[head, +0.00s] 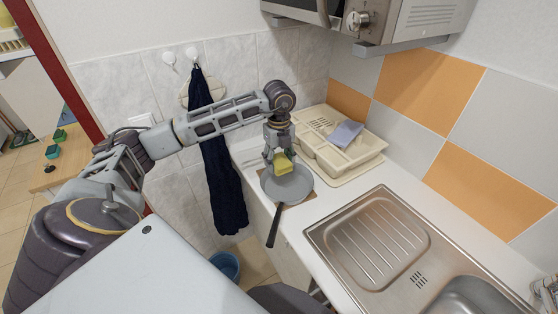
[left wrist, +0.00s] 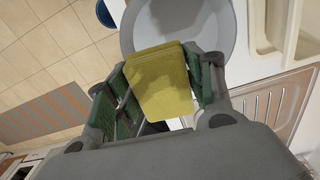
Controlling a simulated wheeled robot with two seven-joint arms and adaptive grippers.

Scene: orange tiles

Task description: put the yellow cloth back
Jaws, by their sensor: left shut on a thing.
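The yellow cloth (head: 284,164) is a small folded piece between the fingers of my left gripper (head: 281,158). In the left wrist view the cloth (left wrist: 160,82) spans the gap between the green-padded fingers of the gripper (left wrist: 160,92), which is shut on it. The gripper points down above a grey frying pan (head: 290,188) at the counter's left end. The pan (left wrist: 210,22) also shows behind the cloth in the left wrist view. I cannot tell whether the cloth touches the pan. My right gripper is not seen.
A cream dish rack (head: 372,152) holding a bluish-purple item (head: 346,134) stands behind the pan. A steel sink (head: 370,250) lies to the right. The dark pan handle (head: 273,226) sticks out past the counter edge. A dark towel (head: 222,170) hangs on the wall; a microwave (head: 400,20) is above.

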